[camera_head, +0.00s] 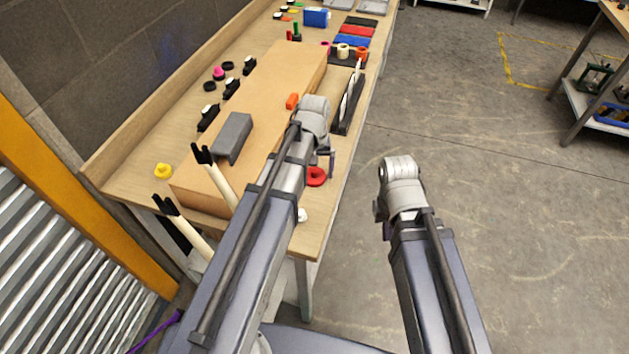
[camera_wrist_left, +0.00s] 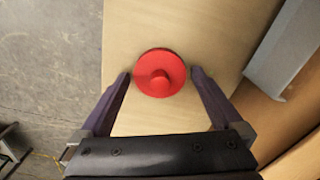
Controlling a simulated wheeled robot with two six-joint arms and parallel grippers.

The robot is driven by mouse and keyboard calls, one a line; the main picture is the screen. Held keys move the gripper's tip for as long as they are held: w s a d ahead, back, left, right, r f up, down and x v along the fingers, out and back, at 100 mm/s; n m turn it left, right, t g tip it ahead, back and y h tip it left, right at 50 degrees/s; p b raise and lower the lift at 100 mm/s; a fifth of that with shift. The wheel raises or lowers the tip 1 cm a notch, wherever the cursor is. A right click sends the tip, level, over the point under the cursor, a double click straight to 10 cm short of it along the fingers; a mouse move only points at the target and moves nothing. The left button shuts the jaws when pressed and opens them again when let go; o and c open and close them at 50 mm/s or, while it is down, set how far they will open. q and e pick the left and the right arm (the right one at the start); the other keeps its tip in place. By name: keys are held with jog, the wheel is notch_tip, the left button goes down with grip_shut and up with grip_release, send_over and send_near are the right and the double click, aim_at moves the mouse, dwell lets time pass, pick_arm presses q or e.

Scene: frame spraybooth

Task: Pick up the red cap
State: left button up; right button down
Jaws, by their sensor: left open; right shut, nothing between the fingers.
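The red cap (camera_head: 316,177) lies on the wooden table near its right edge, a round disc with a raised knob. In the left wrist view the red cap (camera_wrist_left: 160,73) is near the top middle, between the fingertips of my left gripper (camera_wrist_left: 161,77). That gripper is open, with a finger on either side of the cap and small gaps showing. In the head view my left gripper (camera_head: 326,162) is just above the cap, mostly behind my arm. My right gripper (camera_head: 380,210) is largely hidden by its own arm, off the table over the floor, shut and empty.
A long cardboard-coloured box (camera_head: 265,95) lies along the table, with a grey block (camera_head: 232,137) on it. A yellow piece (camera_head: 163,171) is at the near left. A black rack (camera_head: 348,105) stands beyond the cap.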

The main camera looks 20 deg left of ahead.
aim_at(314, 171)
pick_arm(q)
jog(key=shift+f, duration=0.1)
jog(key=c, duration=1.2)
jog(key=shift+o, duration=0.2)
notch_tip(314, 171, up, 10)
jog(key=p, duration=1)
